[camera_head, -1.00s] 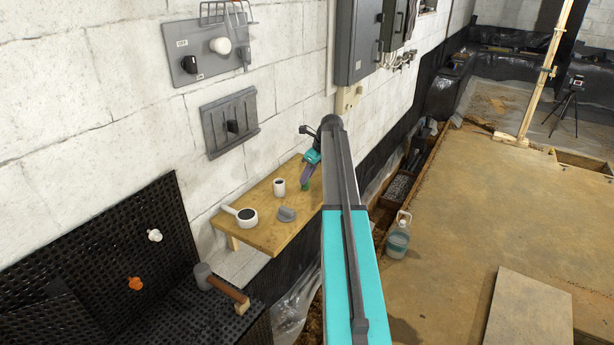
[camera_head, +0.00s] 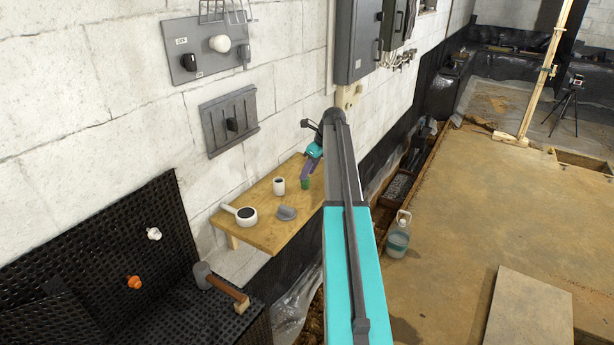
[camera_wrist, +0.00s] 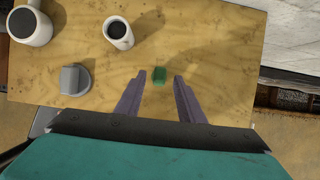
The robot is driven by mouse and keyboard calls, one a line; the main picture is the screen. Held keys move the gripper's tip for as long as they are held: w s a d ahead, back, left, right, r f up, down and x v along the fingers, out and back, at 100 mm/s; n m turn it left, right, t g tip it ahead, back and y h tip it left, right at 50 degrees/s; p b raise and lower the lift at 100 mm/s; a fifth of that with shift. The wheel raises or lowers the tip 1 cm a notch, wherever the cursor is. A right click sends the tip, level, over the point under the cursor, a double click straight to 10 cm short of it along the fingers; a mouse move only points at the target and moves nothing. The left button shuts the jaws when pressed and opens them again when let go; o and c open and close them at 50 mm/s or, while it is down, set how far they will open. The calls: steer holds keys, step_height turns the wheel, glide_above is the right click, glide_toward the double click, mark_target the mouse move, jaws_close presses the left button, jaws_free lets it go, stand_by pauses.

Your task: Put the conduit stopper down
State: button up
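A small green piece, which I take to be the conduit stopper (camera_head: 305,183), stands on the wooden shelf (camera_head: 262,232) near its right back part. It also shows in the wrist view (camera_wrist: 159,75), just beyond and between my fingertips, with a gap on both sides. My gripper (camera_head: 307,175) has purple fingers and is open and empty in the wrist view (camera_wrist: 160,77).
A white cup (camera_head: 279,186), a white handled pot (camera_head: 245,216) and a grey knob-like piece (camera_head: 286,212) stand on the shelf left of the stopper. The block wall (camera_head: 285,110) rises behind. A mallet (camera_head: 222,288) lies on the black mat at lower left.

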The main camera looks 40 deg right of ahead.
steer(key=b+v, duration=0.2)
steer(key=v, duration=0.8)
steer(key=shift+f, duration=0.15)
stand_by(0.8)
